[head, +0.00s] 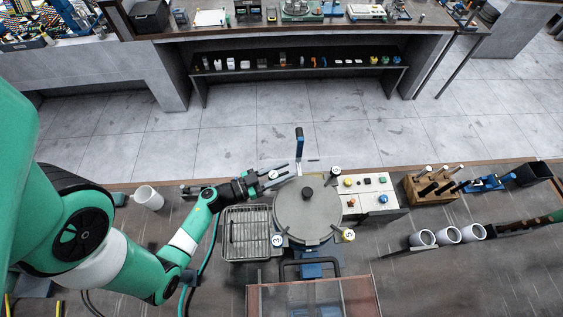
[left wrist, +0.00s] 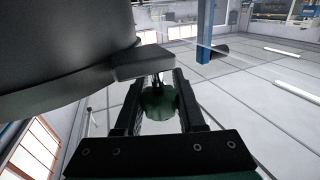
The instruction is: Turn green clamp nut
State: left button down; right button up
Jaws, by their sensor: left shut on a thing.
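The green clamp nut (left wrist: 157,102) sits between the two fingers of my left gripper (left wrist: 160,88) in the left wrist view. The fingers are shut on it from both sides, just beyond the rim of a large grey round lid (left wrist: 60,55). In the head view my left gripper (head: 277,176) reaches the upper left edge of this lid (head: 300,213), and the nut is hidden there. The lid has a dark knob in its middle and numbered round tags at its rim. My right gripper (head: 500,230) seems to show at the right, its jaws unclear.
A wire rack (head: 246,233) stands left of the vessel, and a control box (head: 372,196) with coloured buttons stands right of it. A blue-and-black upright handle (head: 299,143) rises behind. White cups (head: 447,234), a wooden block (head: 432,188) and a white beaker (head: 148,197) stand farther off.

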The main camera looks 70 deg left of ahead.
pick_arm(q)
jog(key=shift+r+m+h, duration=0.1)
jog(key=shift+m+h, duration=0.4)
jog(key=shift+h, duration=0.3)
jog(key=m+g+h, duration=0.1)
jog(key=m+h, duration=0.1)
jog(key=h, duration=0.1)
jog(key=d+m+g+h+b, duration=0.1)
jog(key=m+h, duration=0.1)
jog(key=h, duration=0.2)
jog(key=d+m+g+h, duration=0.1)
jog(key=m+h, duration=0.2)
jog(key=shift+s+h+b, duration=0.3)
jog(key=shift+b, duration=0.1)
jog(key=shift+s+d+m+g+h, duration=0.1)
jog(key=shift+m+g+h, duration=0.4)
jog(key=shift+g, duration=0.1)
jog(key=c, duration=0.5)
grip_release()
